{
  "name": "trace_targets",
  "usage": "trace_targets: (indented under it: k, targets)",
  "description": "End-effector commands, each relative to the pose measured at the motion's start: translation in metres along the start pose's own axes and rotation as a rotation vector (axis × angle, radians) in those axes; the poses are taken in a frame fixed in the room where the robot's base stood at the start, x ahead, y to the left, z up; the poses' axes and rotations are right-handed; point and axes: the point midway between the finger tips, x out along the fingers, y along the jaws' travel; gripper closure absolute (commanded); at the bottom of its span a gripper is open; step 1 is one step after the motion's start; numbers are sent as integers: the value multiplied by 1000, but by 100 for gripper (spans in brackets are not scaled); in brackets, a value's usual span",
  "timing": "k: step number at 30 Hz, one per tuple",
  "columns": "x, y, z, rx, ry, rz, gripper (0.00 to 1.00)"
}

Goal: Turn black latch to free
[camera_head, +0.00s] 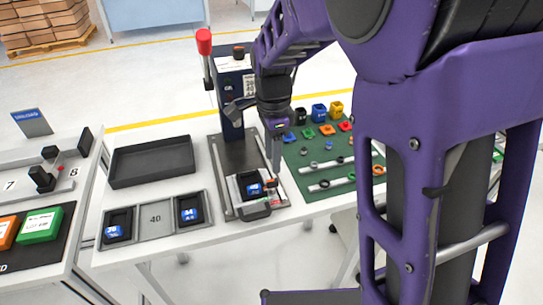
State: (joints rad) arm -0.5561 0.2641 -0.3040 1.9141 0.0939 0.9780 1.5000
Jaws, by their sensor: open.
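A press-like station (232,95) with a red-knobbed lever stands on the table. On its base plate a black nest holds a blue block (253,188). A dark latch-like bar (257,210) lies at the front edge of the nest; a small dark part with an orange-red tip (270,184) sits at the nest's right side. Which of these is the black latch, and its exact angle, is too small to tell. My gripper (275,172) points down just over the nest's right side, its jaws open. Whether a finger touches the small part cannot be told.
An empty black tray (152,162) and a grey tray (155,236) with blue blocks in black nests lie to the left. A green mat (335,183) with several small coloured parts lies right. A separate table at far left holds orange and green blocks (40,225).

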Motion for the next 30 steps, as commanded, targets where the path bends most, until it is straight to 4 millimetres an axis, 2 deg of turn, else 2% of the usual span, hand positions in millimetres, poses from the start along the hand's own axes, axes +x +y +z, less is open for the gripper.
trace_targets:
  k: [1,3,9,15,23,30]
  targets:
    - [14,1,0,0,1,3,52]
    - [28,1,0,1,0,4,52]
    - [58,0,0,0,0,2,52]
    - [69,0,0,0,-1,0,52]
    - [70,0,0,0,-1,-1,52]
    - [70,0,0,0,0,-1,94]
